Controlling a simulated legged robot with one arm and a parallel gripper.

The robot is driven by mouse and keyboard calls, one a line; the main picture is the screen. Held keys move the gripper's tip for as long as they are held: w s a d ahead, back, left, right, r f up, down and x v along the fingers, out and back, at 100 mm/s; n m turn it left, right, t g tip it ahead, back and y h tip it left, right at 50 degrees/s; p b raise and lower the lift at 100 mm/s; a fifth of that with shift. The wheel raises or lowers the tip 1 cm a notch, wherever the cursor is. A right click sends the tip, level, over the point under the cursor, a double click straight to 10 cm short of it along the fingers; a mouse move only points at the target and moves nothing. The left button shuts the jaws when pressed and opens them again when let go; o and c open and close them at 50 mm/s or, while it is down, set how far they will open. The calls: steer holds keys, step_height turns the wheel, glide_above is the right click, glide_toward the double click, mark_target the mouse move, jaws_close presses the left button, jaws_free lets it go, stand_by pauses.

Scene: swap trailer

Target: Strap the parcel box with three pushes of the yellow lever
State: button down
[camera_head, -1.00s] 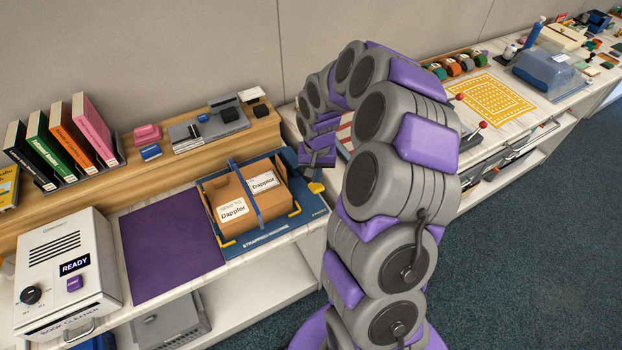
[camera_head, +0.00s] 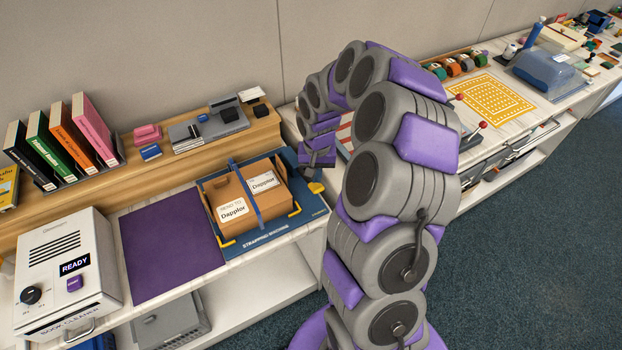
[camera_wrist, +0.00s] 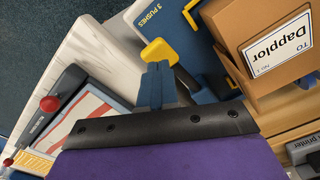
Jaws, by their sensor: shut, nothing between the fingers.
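The brown parcel box (camera_head: 240,196) sits on the blue strapping machine (camera_head: 312,203), with a blue strap (camera_head: 243,190) over its middle and white labels on top. The box also shows in the wrist view (camera_wrist: 250,35) at upper right. The yellow lever (camera_head: 316,187) is at the machine's right side. In the wrist view the yellow lever (camera_wrist: 158,52) has its head right at my fingertips. My gripper (camera_wrist: 157,78) is shut and empty, close to the lever head; I cannot tell whether they touch. In the head view my gripper (camera_head: 318,158) is above and behind the lever, partly hidden.
A purple mat (camera_head: 170,245) and a book cleaner (camera_head: 68,272) reading READY are left of the machine. Books (camera_head: 70,135) and small items stand on the wooden shelf behind. A red-knobbed lever device (camera_wrist: 48,103) lies near my gripper in the wrist view.

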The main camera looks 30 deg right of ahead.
mark_target(316, 186)
steer(key=shift+f, duration=0.15)
steer(key=shift+f+b, duration=0.75)
steer(key=shift+f, duration=1.8)
steer(key=shift+r, duration=0.1)
steer(key=shift+r+p, duration=1.65)
steer(key=shift+r, duration=2.5)
